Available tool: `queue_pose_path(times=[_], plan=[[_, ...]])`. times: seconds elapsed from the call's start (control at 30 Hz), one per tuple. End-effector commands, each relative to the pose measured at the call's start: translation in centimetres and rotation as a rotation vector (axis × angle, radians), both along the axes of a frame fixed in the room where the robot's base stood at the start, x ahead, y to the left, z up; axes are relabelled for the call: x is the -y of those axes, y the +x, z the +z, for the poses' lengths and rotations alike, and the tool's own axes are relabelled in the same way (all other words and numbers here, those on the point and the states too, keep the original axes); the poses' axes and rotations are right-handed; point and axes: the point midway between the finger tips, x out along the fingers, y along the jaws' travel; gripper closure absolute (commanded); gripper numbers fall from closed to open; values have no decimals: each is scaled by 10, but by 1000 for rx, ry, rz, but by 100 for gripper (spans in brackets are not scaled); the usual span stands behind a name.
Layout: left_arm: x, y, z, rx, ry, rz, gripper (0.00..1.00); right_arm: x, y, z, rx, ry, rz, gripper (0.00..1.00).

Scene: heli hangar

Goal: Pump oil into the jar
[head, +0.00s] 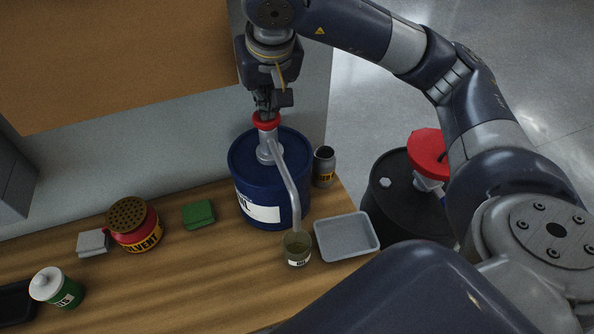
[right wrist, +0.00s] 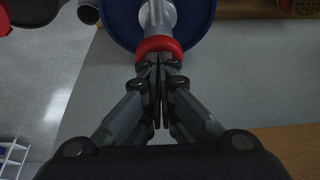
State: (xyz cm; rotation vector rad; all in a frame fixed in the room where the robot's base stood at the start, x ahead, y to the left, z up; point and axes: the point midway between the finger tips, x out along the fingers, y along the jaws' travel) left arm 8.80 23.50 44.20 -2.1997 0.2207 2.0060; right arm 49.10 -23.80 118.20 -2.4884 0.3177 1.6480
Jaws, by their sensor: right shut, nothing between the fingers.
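A blue oil drum (head: 262,196) with a white label stands on the wooden bench. A grey pump with a red top (head: 266,121) rises from its lid, and its spout (head: 291,190) runs down to the jar. The jar (head: 297,252), small and labelled, stands under the spout end with dark greenish content. My right gripper (head: 268,110) is shut and empty, fingers pointing down at the red pump top. In the right wrist view the fingertips (right wrist: 160,66) meet at the edge of the red top (right wrist: 158,46); I cannot tell whether they touch. My left gripper is not in view.
A grey tray (head: 346,237) lies right of the jar, and a dark grey can (head: 324,166) stands behind it. A red solvent tin (head: 134,225), green sponge (head: 199,214) and green-white container (head: 58,288) are at left. A black drum (head: 400,207) stands beyond the bench's right end.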

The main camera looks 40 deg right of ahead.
Motion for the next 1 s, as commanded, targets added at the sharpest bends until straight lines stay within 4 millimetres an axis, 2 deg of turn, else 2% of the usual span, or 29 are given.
queue_pose_path(times=[0.27, 1.0], plan=[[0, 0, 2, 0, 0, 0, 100, 0, -1, 2, -4, -1, 1, 100], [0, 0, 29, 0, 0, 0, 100, 0, 0, 46, -1, 0, 1, 100]])
